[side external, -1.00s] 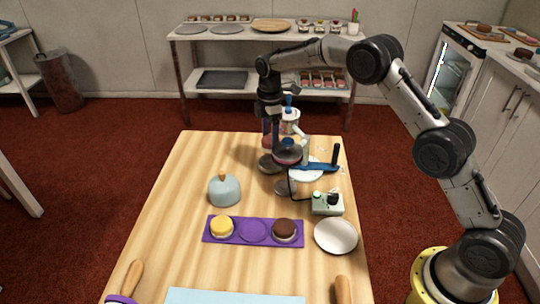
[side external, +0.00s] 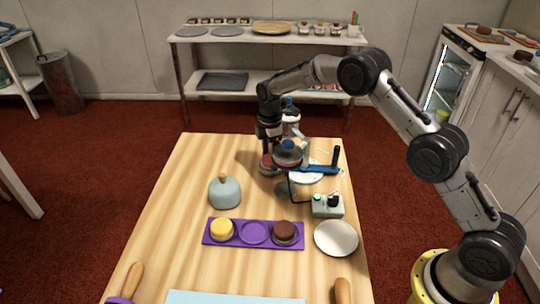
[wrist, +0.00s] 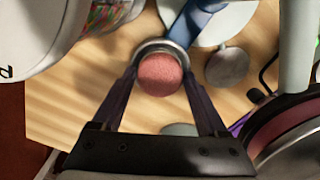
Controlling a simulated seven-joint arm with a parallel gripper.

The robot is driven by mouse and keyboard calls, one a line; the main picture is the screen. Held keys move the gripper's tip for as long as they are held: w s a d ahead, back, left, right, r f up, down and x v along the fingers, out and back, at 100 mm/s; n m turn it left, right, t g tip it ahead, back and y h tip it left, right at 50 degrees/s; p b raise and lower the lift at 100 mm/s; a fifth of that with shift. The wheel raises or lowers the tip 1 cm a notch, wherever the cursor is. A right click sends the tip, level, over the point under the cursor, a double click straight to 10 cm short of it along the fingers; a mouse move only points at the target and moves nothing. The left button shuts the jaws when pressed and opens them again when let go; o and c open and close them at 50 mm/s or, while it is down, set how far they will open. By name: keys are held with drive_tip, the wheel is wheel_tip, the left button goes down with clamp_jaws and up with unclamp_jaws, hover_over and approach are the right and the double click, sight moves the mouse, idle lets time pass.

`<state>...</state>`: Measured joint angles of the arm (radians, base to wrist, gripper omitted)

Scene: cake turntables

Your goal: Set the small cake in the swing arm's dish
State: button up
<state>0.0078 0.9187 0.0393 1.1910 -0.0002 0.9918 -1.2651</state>
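The small pink cake (wrist: 160,75) is between my gripper's fingertips (wrist: 161,82) in the wrist view, and the fingers appear to touch its sides. The grey round dish (wrist: 163,44) shows as a rim behind and around the cake. It joins the blue swing arm (wrist: 197,18). In the side view my gripper (side external: 267,160) is low over the dish at the swing arm's (side external: 318,169) left end. The cake is in or just above the dish; the fingers hide whether it rests on the bottom.
A dark-topped turntable part (side external: 288,156) stands close right of my gripper. A blue-grey dome (side external: 224,192), a purple tray (side external: 254,246) with yellow and brown cakes, a green-grey box (side external: 328,206) and a white plate (side external: 336,238) are nearer.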

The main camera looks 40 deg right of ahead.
sight(270, 158)
drive_tip(key=shift+o, duration=1.2)
drive_tip(key=shift+r, duration=0.1)
drive_tip(key=s+r+m+t, duration=0.15)
drive_tip(key=s+r, duration=0.25)
drive_tip(key=r, duration=0.7)
drive_tip(key=s+r+m, duration=0.2)
drive_tip(key=s+r, duration=0.2)
drive_tip(key=r, duration=0.7)
drive_tip(key=s+r+m+t, duration=0.2)
drive_tip(key=s+r+m, duration=0.3)
drive_tip(key=s, duration=0.8)
drive_tip(key=s+f+m+t, duration=0.1)
drive_tip(key=s+f+m, duration=0.1)
drive_tip(key=s, duration=0.8)
drive_tip(key=s+f+m+t, duration=0.1)
drive_tip(key=s+m, duration=0.3)
drive_tip(key=s, duration=0.6)
drive_tip(key=shift+a+f, duration=0.25)
drive_tip(key=shift+f, duration=0.25)
